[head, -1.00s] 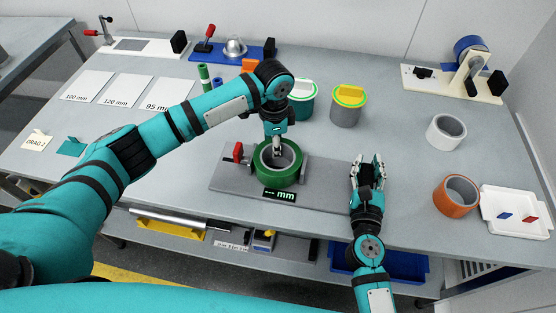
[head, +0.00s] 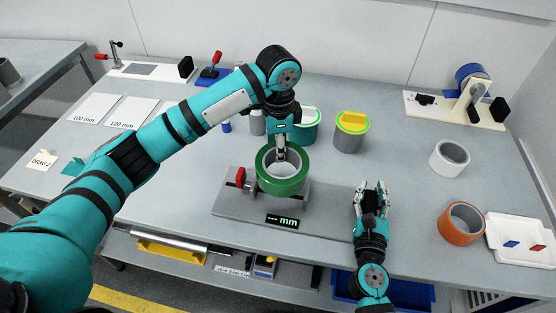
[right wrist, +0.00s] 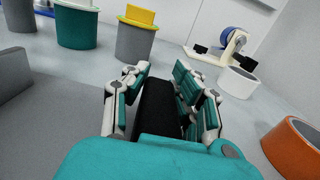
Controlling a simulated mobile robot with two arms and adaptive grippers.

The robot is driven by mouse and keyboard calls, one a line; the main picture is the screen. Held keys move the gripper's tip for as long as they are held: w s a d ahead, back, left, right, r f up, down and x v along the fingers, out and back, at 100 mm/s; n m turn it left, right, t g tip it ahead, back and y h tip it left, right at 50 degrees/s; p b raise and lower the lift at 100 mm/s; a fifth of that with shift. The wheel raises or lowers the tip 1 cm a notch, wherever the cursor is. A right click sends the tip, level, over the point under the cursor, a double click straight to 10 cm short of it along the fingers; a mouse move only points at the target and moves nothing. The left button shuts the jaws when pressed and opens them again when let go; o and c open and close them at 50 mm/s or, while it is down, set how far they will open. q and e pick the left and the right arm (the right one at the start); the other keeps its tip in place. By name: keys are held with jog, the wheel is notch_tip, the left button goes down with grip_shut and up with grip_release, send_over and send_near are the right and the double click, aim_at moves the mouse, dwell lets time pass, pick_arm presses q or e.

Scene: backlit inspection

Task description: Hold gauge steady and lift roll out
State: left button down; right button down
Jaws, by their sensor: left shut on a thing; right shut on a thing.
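The green roll (head: 281,187) with a pale inside is above the grey gauge (head: 240,207), with its lower edge over the plate. My left gripper (head: 281,154) comes from above and is shut on the far wall of the roll. The gauge has a red lever (head: 240,177) at the left and a display (head: 282,221) reading "-- mm" in front. My right gripper (head: 371,201) is at the gauge's right end. In the right wrist view its fingers (right wrist: 160,84) close around a black block (right wrist: 157,112), seemingly the gauge's grip.
A green bin (head: 305,130) and a grey bin (head: 350,136) with a yellow top stand behind the gauge. A white roll (head: 450,158), an orange roll (head: 461,224) and a white tray (head: 520,241) are at the right. Bare table lies between them and the gauge.

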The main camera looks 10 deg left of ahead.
pick_arm(q)
jog(key=shift+r, duration=0.65)
pick_arm(e)
jog(key=shift+f, duration=0.2)
pick_arm(q)
jog(key=shift+a, duration=0.1)
pick_arm(e)
jog(key=c, duration=1.1)
grip_release()
pick_arm(q)
jog(key=shift+w, duration=0.1)
pick_arm(e)
jog(key=shift+o, duration=0.5)
jog(key=shift+s, duration=0.1)
